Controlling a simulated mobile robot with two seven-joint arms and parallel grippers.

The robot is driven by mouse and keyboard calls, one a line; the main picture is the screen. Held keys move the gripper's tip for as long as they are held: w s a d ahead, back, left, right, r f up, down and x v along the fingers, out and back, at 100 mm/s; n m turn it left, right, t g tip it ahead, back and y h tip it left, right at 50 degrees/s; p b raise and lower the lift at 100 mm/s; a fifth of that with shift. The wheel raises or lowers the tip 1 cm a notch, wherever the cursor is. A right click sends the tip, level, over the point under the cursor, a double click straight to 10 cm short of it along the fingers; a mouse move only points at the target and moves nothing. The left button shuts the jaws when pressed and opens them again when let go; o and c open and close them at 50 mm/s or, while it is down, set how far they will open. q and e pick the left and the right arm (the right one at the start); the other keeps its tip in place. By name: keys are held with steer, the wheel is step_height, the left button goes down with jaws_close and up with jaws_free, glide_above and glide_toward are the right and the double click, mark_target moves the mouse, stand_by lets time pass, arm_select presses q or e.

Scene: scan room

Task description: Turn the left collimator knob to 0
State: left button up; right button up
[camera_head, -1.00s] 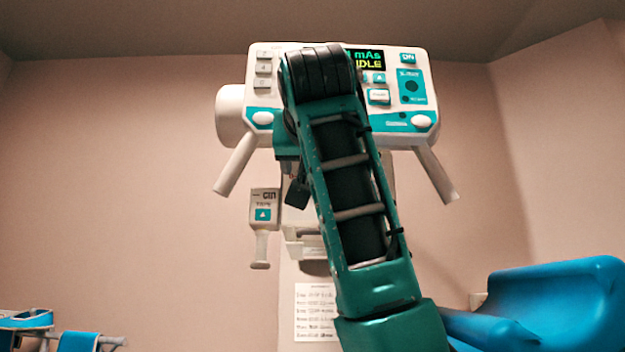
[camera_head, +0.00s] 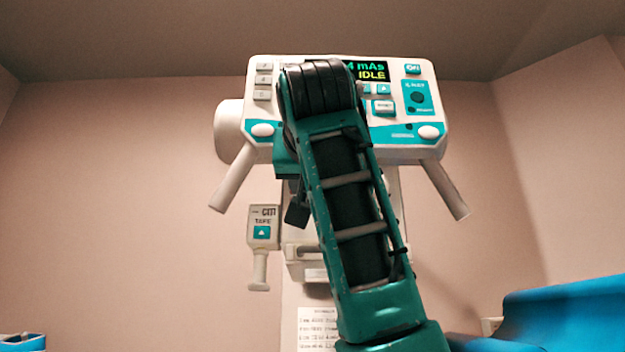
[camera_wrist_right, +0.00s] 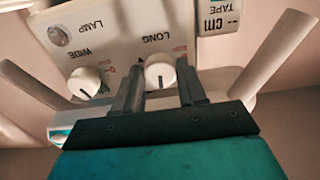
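In the right wrist view, which shows the panel upside down, a round white knob (camera_wrist_right: 160,70) marked LONG sits between the fingers of my right gripper (camera_wrist_right: 161,88). It is the knob nearer the tape unit, which stands on the left in the head view. Its dark pointer line points down in the picture. The fingers are apart, one on each side of it; I cannot tell whether they touch it. A second white knob (camera_wrist_right: 85,83), marked WIDE, sits beside it, outside the fingers. My left gripper is not in view.
A console (camera_head: 402,145) with an IDLE display (camera_head: 371,72) and two handles is behind and above my arm. A tape unit (camera_head: 263,228) hangs at its left. A LAMP button (camera_wrist_right: 58,36) is near the WIDE knob. A blue chair (camera_head: 575,315) is at lower right.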

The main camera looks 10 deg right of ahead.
steer(key=c, duration=0.6)
steer(key=shift+o, duration=0.2)
steer(key=shift+n, duration=0.3)
steer(key=shift+d+r+n+p, duration=0.1)
steer(key=shift+n+p, duration=0.8)
steer(key=shift+n, duration=3.7)
steer(key=shift+r+n+p, duration=0.1)
steer(key=shift+n+p, duration=0.8)
steer(key=shift+n, duration=3.7)
